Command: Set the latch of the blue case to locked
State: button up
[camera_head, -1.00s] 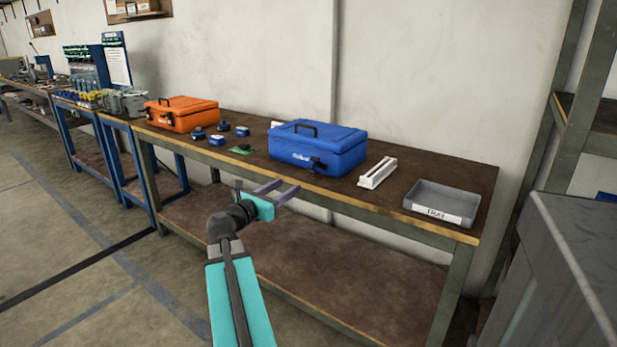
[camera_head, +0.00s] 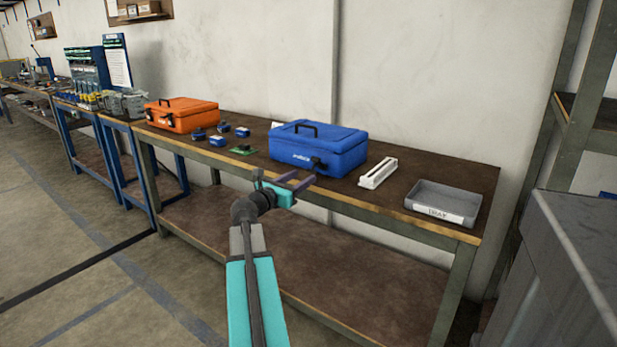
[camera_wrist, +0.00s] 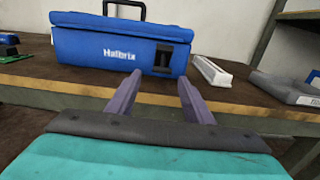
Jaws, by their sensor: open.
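The blue case (camera_head: 326,152) stands closed on the workbench, with its black handle upright on the lid. Its dark latch (camera_head: 318,163) is on the front face, toward the right. In the wrist view the case (camera_wrist: 90,52) fills the upper middle, and the latch (camera_wrist: 163,60) shows right of the white lettering. I cannot tell the latch's setting. My gripper (camera_head: 308,179) is open and empty, in front of the case and near the bench's front edge. In the wrist view its two fingers (camera_wrist: 158,95) point toward the case and lie apart from it.
The workbench (camera_head: 400,170) also holds an orange case (camera_head: 182,116), several small blue blocks (camera_head: 217,141), a green circuit board (camera_head: 242,150), a white slotted bar (camera_head: 378,173) and a grey tray (camera_head: 442,203). A grey cabinet (camera_head: 550,260) stands at the near right.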

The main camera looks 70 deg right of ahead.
aim_at(310, 170)
jog(key=shift+b+x, duration=0.4)
jog(key=shift+x, duration=2.45)
